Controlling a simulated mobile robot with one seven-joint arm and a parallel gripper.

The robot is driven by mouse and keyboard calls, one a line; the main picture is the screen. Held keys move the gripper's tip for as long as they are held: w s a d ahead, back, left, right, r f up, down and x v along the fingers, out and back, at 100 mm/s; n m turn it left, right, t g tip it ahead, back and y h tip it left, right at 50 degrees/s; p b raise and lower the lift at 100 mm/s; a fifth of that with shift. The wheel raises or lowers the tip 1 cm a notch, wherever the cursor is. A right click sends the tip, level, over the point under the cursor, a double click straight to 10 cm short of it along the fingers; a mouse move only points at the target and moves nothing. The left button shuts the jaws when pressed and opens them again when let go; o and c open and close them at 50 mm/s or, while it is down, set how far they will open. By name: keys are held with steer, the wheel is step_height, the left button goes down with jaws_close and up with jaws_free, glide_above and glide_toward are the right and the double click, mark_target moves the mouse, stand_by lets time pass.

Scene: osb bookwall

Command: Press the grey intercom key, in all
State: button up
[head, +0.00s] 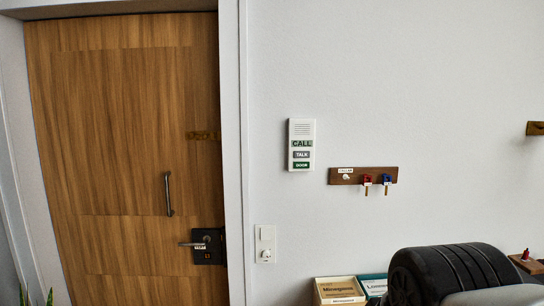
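The white intercom panel (302,126) is mounted on the pale wall, right of the door frame. It has a speaker grille at the top and three labelled keys below it. The grey key (301,154), labelled TALK, is the middle one. A green key (302,143) labelled CALL is above it, and a dark green key (301,165) labelled DOOR is below it. Nothing covers the keys in the head view. The picture does not show whether any key is pressed in. My gripper is not in view.
A light switch and socket plate (265,244) is lower left. The wooden door (120,130) is at left. Boxes (340,290) stand at the bottom. The wall around the intercom is clear.

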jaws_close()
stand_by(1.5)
